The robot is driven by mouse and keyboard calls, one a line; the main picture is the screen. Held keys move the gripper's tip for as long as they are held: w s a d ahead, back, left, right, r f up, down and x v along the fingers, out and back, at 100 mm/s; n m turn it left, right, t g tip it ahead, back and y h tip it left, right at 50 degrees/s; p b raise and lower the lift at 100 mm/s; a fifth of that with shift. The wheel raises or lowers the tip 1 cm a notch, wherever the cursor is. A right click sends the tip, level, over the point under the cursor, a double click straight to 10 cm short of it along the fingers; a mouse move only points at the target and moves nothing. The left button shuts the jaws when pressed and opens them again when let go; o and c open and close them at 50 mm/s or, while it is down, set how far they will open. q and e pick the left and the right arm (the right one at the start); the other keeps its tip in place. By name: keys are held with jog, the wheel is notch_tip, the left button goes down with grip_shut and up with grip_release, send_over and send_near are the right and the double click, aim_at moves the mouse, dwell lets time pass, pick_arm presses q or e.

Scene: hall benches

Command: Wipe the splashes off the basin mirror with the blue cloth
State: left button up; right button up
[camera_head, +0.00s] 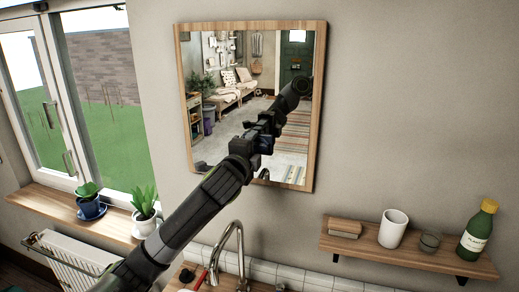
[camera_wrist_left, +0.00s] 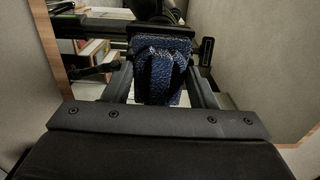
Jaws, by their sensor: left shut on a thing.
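The basin mirror (camera_head: 225,115) hangs on the wall in a wooden frame and reflects the room and my left arm. My left gripper (camera_head: 262,138) is in front of the lower right part of the glass. It is shut on the blue cloth (camera_wrist_left: 160,85), a dark blue speckled bundle between the fingers in the wrist view. The cloth is at or very near the glass; I cannot tell if it touches. The mirror's wooden frame (camera_wrist_left: 33,50) also shows in the wrist view. I cannot make out any splashes; my arm hides part of the glass. My right gripper is out of view.
A tap (camera_head: 238,245) rises below the mirror. Potted plants (camera_head: 145,212) stand on the windowsill at left. The wall right of the mirror is bare.

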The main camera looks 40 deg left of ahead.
pick_arm(q)
jog(key=shift+s+a, duration=0.4)
jog(key=shift+a, duration=0.9)
jog(key=shift+s+a, duration=0.45)
jog(key=shift+a, duration=0.9)
jog(key=shift+s+a, duration=0.4)
jog(key=shift+a, duration=0.9)
jog(key=shift+d, duration=0.1)
send_near(229, 139)
jog(key=shift+w+f, duration=0.1)
jog(key=shift+w, duration=0.25)
jog(key=v, duration=0.3)
